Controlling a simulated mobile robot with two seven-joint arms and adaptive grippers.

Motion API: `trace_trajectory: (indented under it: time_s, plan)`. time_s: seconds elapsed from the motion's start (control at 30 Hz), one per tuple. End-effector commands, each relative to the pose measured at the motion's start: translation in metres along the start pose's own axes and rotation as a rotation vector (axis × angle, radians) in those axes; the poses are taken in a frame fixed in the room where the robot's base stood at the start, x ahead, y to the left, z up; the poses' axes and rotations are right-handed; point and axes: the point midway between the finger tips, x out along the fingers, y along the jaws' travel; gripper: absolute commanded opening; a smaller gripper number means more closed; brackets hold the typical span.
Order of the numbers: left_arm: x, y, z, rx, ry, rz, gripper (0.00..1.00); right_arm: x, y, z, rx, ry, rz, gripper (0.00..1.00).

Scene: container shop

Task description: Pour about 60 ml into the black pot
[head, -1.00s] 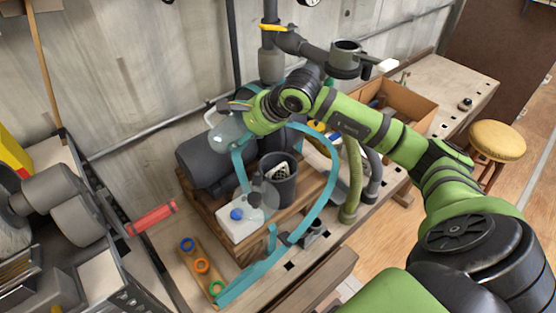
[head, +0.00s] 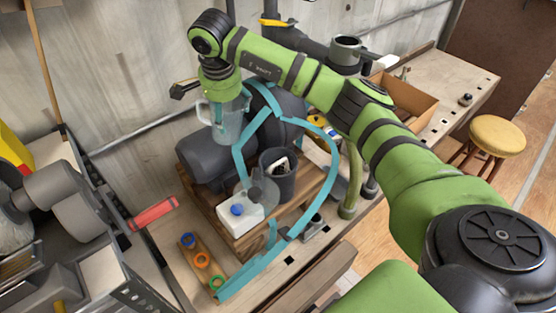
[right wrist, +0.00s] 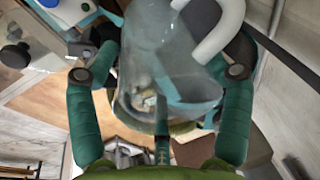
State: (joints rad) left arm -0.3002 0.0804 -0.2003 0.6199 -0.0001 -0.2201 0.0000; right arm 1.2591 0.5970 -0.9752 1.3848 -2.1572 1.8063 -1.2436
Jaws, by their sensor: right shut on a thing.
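A clear jug (head: 229,128) is held in my right gripper (head: 219,92), up in the air over the large dark cylinders at the back left. It looks roughly upright, its handle on the left. In the right wrist view the teal fingers (right wrist: 159,76) are closed on both sides of the clear jug (right wrist: 150,65), its pale handle at the upper right. I cannot tell its liquid level. The black pot (head: 279,186), a dark open cup with something white inside, stands on the wooden crate, lower and to the right of the jug. My left gripper is not in view.
Grey pipework (head: 345,55) rises behind. A wooden strip (head: 202,262) with coloured rings lies in front.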

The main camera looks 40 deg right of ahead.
Motion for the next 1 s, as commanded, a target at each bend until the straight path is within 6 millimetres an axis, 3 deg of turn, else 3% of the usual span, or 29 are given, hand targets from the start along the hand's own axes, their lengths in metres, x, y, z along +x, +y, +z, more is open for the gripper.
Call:
trace_trajectory:
  time_s: [0.4,1.0]
  plan:
    - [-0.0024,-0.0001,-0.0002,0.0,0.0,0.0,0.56,-0.0026,-0.0106,0.0026,-0.028,0.059,0.146,0.4]
    - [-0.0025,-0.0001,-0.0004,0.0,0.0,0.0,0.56,-0.0027,-0.0113,0.0027,-0.032,0.066,0.163,0.4]
